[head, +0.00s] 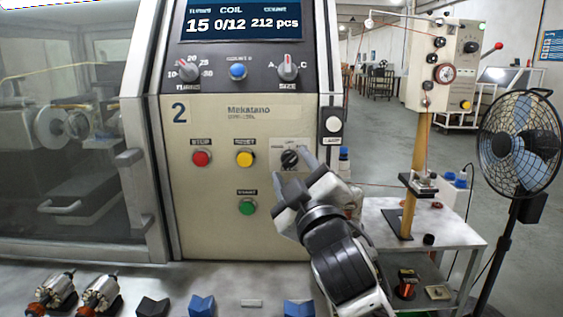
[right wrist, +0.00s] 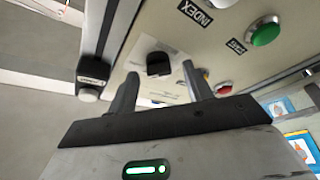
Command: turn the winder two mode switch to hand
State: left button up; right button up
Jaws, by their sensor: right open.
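The winder two panel (head: 225,225), marked with a 2, stands in front of me. Its mode switch (head: 290,158) is a black rotary knob on a pale plate, right of the yellow button. The plate's lettering is too small to read, so I cannot tell the setting. My right gripper (head: 292,168) is open at the switch, coming from the lower right. In the right wrist view the black knob (right wrist: 158,63) shows between and beyond the two open fingers (right wrist: 158,78); I see no clear contact. My left gripper is not in view.
Near the switch are the red stop button (head: 202,158), the yellow button (head: 245,159) and the green button (head: 247,207). A box with a white button (head: 333,124) is on the panel's right edge. Armatures (head: 98,293) and blue blocks (head: 201,305) lie on the bench below.

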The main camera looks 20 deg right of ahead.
jog(key=shift+w+r, duration=0.15)
jog(key=shift+w, duration=0.15)
jog(key=shift+c, duration=0.5)
jog(key=c, duration=0.9)
jog(key=shift+o, duration=0.2)
